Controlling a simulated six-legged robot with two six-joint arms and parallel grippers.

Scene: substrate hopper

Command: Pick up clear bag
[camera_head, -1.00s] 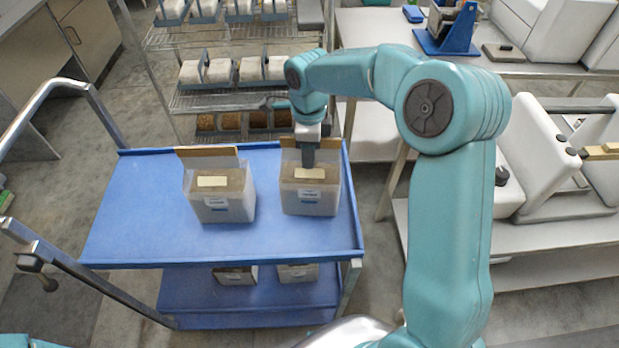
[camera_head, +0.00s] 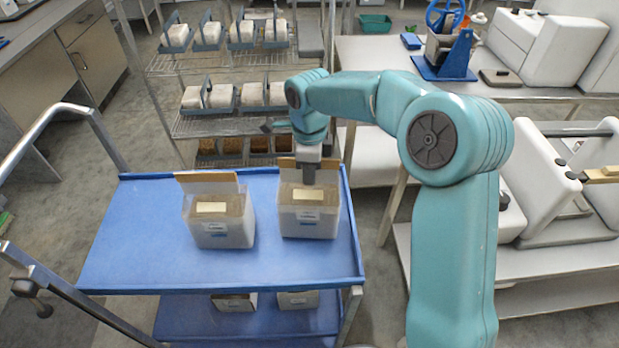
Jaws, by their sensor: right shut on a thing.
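Two clear bags with brown-topped, whitish contents stand upright on the blue cart's top shelf (camera_head: 130,255). The left clear bag (camera_head: 222,232) has a brown flap standing behind it and a pale patch on top. The right clear bag (camera_head: 308,222) looks alike. My right gripper (camera_head: 308,180) points down at the top of the right bag, shut on its upper part near the brown flap. The fingertips are partly hard to make out. The right bag seems to rest on the shelf; a small gap below it cannot be told. My left gripper is not in view.
The cart has a raised rim and a lower shelf with more bags (camera_head: 235,302). A wire rack (camera_head: 180,65) with several bags in blue holders stands behind. A steel table (camera_head: 520,90) with a blue device (camera_head: 445,55) is at the right.

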